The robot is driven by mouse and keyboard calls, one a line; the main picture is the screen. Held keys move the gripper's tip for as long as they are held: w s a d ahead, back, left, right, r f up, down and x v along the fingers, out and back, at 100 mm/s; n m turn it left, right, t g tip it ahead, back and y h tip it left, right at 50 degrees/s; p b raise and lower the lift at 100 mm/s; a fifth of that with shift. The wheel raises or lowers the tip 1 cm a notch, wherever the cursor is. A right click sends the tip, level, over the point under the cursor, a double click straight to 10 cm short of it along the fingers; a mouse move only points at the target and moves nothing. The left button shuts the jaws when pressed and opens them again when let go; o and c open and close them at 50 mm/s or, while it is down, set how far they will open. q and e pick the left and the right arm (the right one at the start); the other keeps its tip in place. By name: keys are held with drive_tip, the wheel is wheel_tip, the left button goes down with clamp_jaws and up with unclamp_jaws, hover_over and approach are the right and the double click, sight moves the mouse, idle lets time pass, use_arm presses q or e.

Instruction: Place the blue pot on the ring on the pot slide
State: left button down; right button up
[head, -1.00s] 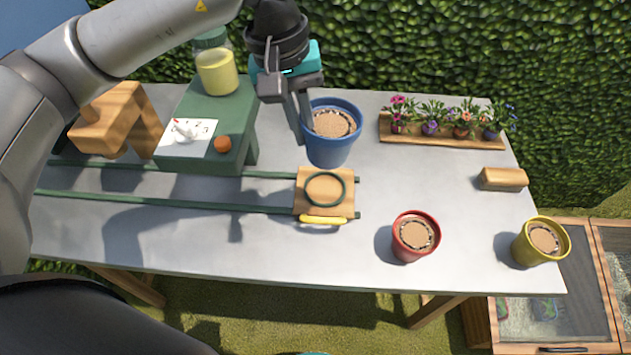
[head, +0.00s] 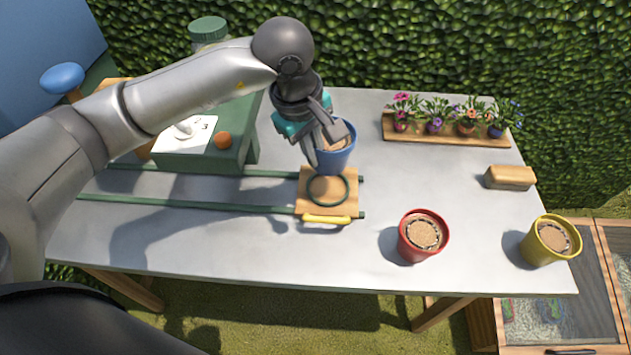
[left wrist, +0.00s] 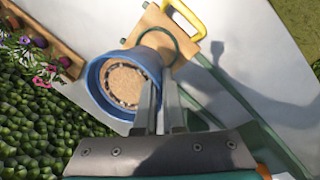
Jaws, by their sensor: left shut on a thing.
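The blue pot (head: 340,157), filled with brown soil, is held at its rim by my left gripper (head: 327,158), which is shut on it. In the head view the pot overlaps the back edge of the wooden pot slide (head: 305,206). The dark green ring (head: 344,196) lies on the slide, its back part close to the pot's base. In the left wrist view the pot (left wrist: 96,78) is gripped at its right rim by my left gripper (left wrist: 160,88); the ring (left wrist: 196,30) shows behind it. Whether the pot touches the slide cannot be told. My right gripper is not in view.
The slide has a yellow handle (head: 326,219) and sits on green rails (head: 190,205). A red pot (head: 422,236) and a yellow pot (head: 550,241) stand to the right. A flower tray (head: 445,136), a wooden block (head: 510,177) and a green box (head: 235,140) are also on the table.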

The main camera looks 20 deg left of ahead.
use_arm(q)
drive_tip(key=shift+s+a+b+x, duration=0.15)
drive_tip(key=shift+s+x, duration=0.1)
drive_tip(key=shift+x, duration=1.05)
drive_tip(key=shift+s+a+b+x, duration=0.15)
drive_tip(key=shift+s+x, duration=0.1)
drive_tip(key=shift+x, duration=1.05)
drive_tip(key=shift+s+a+b+x, duration=0.15)
drive_tip(key=shift+s+x, duration=0.1)
drive_tip(key=shift+x, duration=1.05)
drive_tip(key=shift+f, duration=0.25)
drive_tip(key=shift+f, duration=0.2)
drive_tip(key=c, duration=1)
unclamp_jaws()
drive_tip(key=shift+r, duration=0.1)
drive_tip(key=shift+r, duration=0.2)
drive_tip(key=p+v, duration=0.1)
drive_tip(key=v, duration=1.1)
drive_tip(key=shift+p, duration=0.3)
drive_tip(key=shift+f, duration=0.1)
